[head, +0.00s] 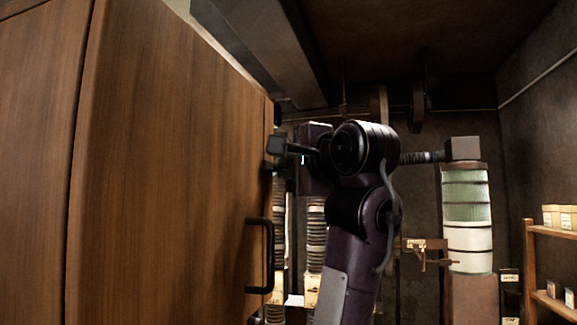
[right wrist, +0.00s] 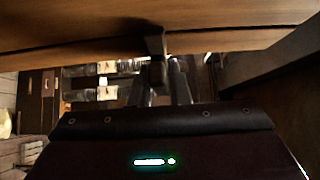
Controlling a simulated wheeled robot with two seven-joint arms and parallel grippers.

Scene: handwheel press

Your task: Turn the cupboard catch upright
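The brown wooden cupboard (head: 170,170) fills the left of the head view, with a dark bar handle (head: 267,255) low on its door edge. In the right wrist view the dark catch (right wrist: 154,42) sticks out from the wood near a door seam. My right gripper (head: 280,146) is at the door edge above the handle. In the right wrist view its fingers (right wrist: 160,78) reach to the catch's outer end, one on each side. I cannot tell if they press on it. The catch's exact angle is unclear in the head view. My left gripper is not in view.
A dark overhead beam (head: 262,45) runs above the cupboard. Behind my right arm stand a green and white cylinder (head: 467,220) and coiled springs. A wooden shelf (head: 550,232) with small boxes is at the far right.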

